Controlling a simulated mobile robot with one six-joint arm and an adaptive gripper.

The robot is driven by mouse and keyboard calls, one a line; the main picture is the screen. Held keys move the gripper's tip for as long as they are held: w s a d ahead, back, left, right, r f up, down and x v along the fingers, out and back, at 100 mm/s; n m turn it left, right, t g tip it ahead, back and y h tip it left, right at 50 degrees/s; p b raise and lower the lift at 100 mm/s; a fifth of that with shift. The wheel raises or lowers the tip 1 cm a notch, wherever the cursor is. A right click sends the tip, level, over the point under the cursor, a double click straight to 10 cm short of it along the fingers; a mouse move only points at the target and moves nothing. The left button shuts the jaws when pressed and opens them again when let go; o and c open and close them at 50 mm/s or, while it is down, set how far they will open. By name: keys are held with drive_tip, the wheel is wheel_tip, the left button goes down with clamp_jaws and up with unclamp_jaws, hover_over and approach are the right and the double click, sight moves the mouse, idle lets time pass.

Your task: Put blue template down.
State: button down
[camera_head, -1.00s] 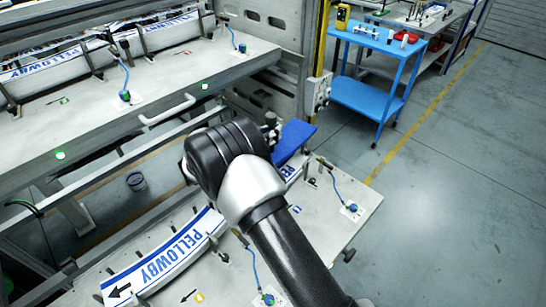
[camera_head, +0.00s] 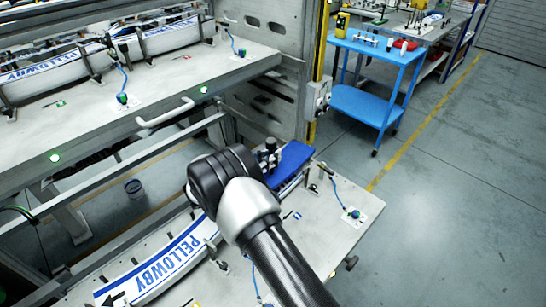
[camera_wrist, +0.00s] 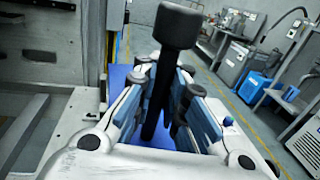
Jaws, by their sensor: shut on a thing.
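The blue template (camera_head: 292,163) is a flat blue plate at the far end of the lower magazine shelf in the head view. It sits low over the end of the PELLOWBY label stack; I cannot tell whether it touches. Its black handle (camera_wrist: 176,27) stands up between the fingers in the wrist view. My gripper (camera_head: 268,158) is shut on this handle, and my arm hides part of the shelf. The blue plate also shows below and behind the fingers (camera_wrist: 118,76).
The lower shelf (camera_head: 330,222) carries the white PELLOWBY labels (camera_head: 165,265), metal posts and a blue cable (camera_head: 338,195). The upper shelf (camera_head: 150,90) with a handle overhangs at left. A blue cart (camera_head: 370,100) stands on open floor at back right.

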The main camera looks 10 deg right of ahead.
drive_tip(key=c, duration=1.6)
unclamp_jaws()
drive_tip(key=shift+c, duration=0.2)
drive_tip(key=shift+f, duration=0.1)
